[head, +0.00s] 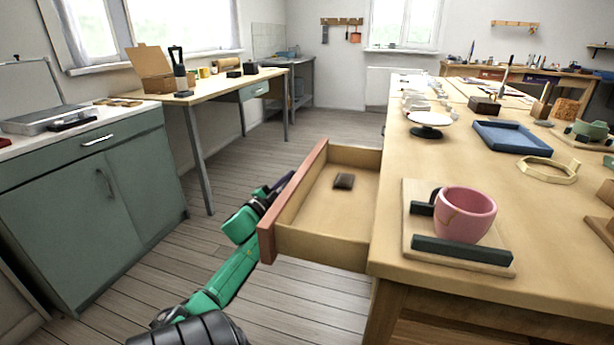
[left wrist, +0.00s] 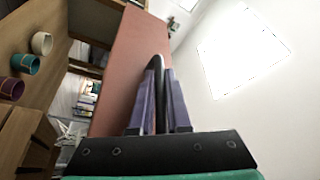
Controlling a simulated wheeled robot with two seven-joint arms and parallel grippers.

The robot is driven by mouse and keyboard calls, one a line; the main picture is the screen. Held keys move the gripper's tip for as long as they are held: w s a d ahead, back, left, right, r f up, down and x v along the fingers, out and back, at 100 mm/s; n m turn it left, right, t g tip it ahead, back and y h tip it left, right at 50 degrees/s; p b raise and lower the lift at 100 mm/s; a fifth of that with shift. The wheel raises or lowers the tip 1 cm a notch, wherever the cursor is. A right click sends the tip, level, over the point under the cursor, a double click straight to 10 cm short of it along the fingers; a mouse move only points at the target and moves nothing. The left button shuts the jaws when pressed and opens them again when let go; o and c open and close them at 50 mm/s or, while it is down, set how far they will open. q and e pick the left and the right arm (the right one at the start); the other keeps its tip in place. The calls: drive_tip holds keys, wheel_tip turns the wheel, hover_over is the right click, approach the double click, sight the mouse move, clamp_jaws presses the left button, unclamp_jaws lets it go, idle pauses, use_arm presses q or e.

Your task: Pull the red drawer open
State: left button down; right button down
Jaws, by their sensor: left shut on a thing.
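The red drawer (head: 266,243) stands pulled well out from the left side of the wooden workbench, its inside open to view. A small dark brown object (head: 344,181) lies on its floor. My left gripper (head: 274,192) is at the outer face of the red front, partly hidden by it. In the left wrist view the gripper (left wrist: 159,103) is shut on the dark handle (left wrist: 156,64), beside the red front (left wrist: 133,58). My right gripper is not in view.
The workbench top (head: 404,160) holds a pink mug (head: 465,214) on a wooden board (head: 416,241), near the drawer, and a blue tray (head: 511,138). A green cabinet (head: 75,215) stands at the left. Bare wooden floor lies between cabinet and drawer.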

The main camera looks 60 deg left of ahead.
use_arm(q)
drive_tip(key=shift+s+a+f, duration=0.15)
drive_tip(key=shift+s+a, duration=0.4)
drive_tip(key=shift+a, duration=0.2)
drive_tip(key=c, duration=0.9)
unclamp_jaws()
drive_tip(key=p+v, duration=0.2)
drive_tip(key=v, duration=1.2)
drive_tip(key=shift+s+d+p, duration=0.1)
drive_tip(key=shift+s+p, duration=0.2)
drive_tip(key=shift+p, duration=0.1)
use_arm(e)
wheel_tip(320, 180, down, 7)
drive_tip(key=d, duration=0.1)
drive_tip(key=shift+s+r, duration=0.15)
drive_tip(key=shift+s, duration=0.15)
use_arm(q)
drive_tip(key=shift+w+f, duration=0.1)
